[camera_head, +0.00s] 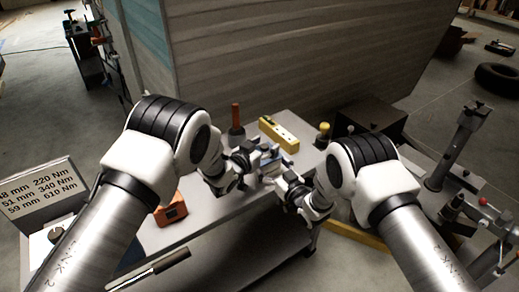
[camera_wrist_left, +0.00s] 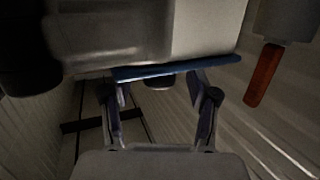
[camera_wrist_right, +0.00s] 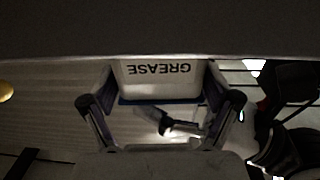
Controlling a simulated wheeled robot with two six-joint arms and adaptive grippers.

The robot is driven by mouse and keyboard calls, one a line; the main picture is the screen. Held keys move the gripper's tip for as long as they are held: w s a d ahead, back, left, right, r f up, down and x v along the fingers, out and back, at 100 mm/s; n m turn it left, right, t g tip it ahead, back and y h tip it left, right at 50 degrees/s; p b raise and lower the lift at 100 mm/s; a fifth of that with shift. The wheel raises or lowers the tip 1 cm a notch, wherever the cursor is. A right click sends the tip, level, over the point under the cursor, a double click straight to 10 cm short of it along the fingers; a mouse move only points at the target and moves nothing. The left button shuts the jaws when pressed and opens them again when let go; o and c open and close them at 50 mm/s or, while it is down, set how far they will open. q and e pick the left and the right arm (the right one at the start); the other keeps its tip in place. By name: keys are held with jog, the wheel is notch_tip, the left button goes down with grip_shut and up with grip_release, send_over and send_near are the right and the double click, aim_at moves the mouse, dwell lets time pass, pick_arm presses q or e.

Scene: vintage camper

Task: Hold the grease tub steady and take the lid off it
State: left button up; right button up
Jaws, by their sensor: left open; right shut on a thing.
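The grease tub (camera_wrist_right: 160,83) is pale with dark GREASE lettering, upside down in the right wrist view. Its blue lid (camera_wrist_right: 160,101) shows as a thin band along one edge. My right gripper (camera_wrist_right: 158,90) is shut on the tub, one finger at each side. In the left wrist view the lid (camera_wrist_left: 178,70) is a blue strip at the fingertips of my left gripper (camera_wrist_left: 155,88). That gripper is open, with fingers apart; whether they touch the lid is unclear. In the head view the tub is small and mostly hidden between both grippers.
The grey workbench (camera_head: 205,210) carries an orange box (camera_head: 172,210), a yellow block (camera_head: 278,134) and an upright red-handled tool (camera_head: 236,116). A torque sign (camera_head: 42,195) stands at left. A dark box (camera_head: 368,118) is at right. The camper wall (camera_head: 290,60) rises behind.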

aim_at(264, 145)
pick_arm(q)
grip_shut()
pick_arm(e)
jog(key=shift+s+f, duration=0.1)
jog(key=shift+f, duration=0.1)
pick_arm(q)
jog(key=shift+r, duration=0.1)
jog(key=shift+r, duration=0.95)
jog(key=shift+r, duration=0.1)
jog(key=shift+r, duration=1.95)
pick_arm(e)
jog(key=o, duration=1.4)
pick_arm(q)
jog(key=shift+w+f, duration=0.1)
pick_arm(e)
jog(key=shift+o, duration=0.2)
